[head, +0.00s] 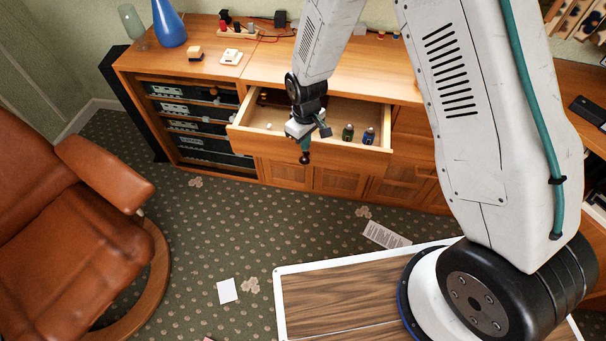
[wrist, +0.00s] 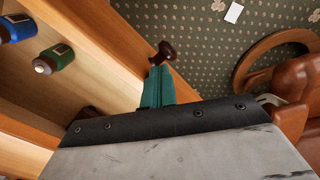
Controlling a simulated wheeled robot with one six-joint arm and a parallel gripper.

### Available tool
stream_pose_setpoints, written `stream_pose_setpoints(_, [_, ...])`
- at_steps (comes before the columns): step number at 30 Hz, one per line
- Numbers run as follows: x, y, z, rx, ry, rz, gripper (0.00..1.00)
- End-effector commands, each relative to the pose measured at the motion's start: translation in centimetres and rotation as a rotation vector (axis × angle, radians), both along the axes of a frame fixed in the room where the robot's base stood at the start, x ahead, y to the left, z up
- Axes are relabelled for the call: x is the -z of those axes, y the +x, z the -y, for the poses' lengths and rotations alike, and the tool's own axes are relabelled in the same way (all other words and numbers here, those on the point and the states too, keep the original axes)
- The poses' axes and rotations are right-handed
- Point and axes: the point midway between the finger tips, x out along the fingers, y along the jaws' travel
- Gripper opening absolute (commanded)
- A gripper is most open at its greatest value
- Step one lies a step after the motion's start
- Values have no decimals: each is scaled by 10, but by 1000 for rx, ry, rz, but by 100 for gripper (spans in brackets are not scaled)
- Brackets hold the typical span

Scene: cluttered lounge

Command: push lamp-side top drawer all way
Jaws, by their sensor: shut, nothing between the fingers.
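A wooden top drawer (head: 350,157) is pulled out of the long cabinet, with its front standing well clear of the cabinet face. It also shows in the wrist view (wrist: 95,28), with a dark round knob (wrist: 162,54) on its front. My gripper (head: 304,147) is at the drawer's front edge, near the knob. In the wrist view, its teal fingers (wrist: 158,88) are shut and empty, close beside the drawer front. I cannot tell whether they touch it. My arm hides part of the drawer's inside. No lamp is clearly visible.
A blue vase (head: 169,24) stands on the cabinet top (head: 135,60). A brown leather chair (head: 60,235) is at left. Papers (head: 227,291) lie on the patterned carpet, otherwise largely clear between chair and cabinet.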

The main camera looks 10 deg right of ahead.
Motion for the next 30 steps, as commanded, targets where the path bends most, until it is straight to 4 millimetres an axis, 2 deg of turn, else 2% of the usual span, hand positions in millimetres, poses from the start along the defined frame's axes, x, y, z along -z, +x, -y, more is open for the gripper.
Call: stream_pose_setpoints(30, [0,29,11,1,0,0,0])
